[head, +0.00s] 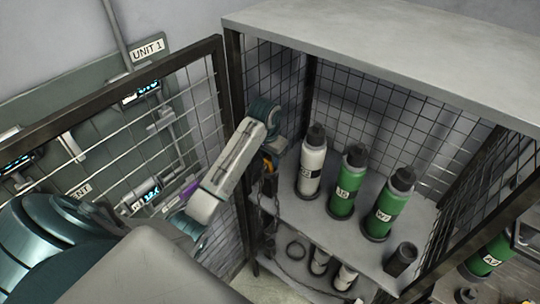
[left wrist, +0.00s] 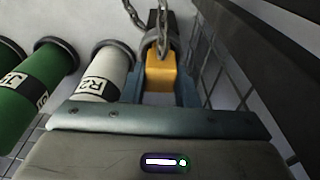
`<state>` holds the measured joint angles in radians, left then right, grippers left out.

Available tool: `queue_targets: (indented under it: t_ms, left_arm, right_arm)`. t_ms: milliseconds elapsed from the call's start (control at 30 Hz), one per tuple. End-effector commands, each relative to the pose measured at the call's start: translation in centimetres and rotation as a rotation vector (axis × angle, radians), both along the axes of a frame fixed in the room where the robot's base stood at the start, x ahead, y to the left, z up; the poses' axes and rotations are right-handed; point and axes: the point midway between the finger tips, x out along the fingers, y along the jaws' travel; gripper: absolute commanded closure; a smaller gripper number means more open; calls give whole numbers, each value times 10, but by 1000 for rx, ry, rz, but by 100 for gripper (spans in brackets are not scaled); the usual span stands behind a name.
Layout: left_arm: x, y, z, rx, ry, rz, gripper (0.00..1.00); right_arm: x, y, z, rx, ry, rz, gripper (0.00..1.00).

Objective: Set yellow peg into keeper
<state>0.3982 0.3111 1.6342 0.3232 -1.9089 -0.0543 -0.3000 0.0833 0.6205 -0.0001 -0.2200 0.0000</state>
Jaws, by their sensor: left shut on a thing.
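The yellow peg (left wrist: 160,72) is between the fingers of my left gripper (left wrist: 162,88) in the left wrist view. In the head view, a small orange-yellow bit of the peg (head: 268,164) shows by my left gripper (head: 270,158), at the open cage's left front post. The gripper is shut on the peg. A grey metal chain (left wrist: 136,13) hangs at the peg's far end, beside a dark upright part and a grey loop. I cannot tell whether that loop is the keeper or whether the peg is inside it. My right gripper is not in view.
A white bottle (head: 311,165) and two green bottles (head: 347,185) stand on the cage shelf, right of the gripper. A dark cup (head: 402,258) stands at the shelf's front right. The mesh door (head: 130,120) is swung open at left. More bottles are below.

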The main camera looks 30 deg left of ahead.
Motion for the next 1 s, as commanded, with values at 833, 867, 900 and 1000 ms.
queue_targets:
  t_ms: [833, 867, 900, 1000]
  left_arm:
    - [0, 0, 5, 0, -1, 0, 48]
    - [0, 0, 8, 0, -1, 0, 48]
    - [1, 0, 13, 0, -2, -1, 48]
    - [1, 0, 30, 1, -4, -1, 48]
  right_arm:
    - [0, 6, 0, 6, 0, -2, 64]
    - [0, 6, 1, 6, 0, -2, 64]
    - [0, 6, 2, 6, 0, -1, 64]
    - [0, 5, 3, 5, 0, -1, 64]
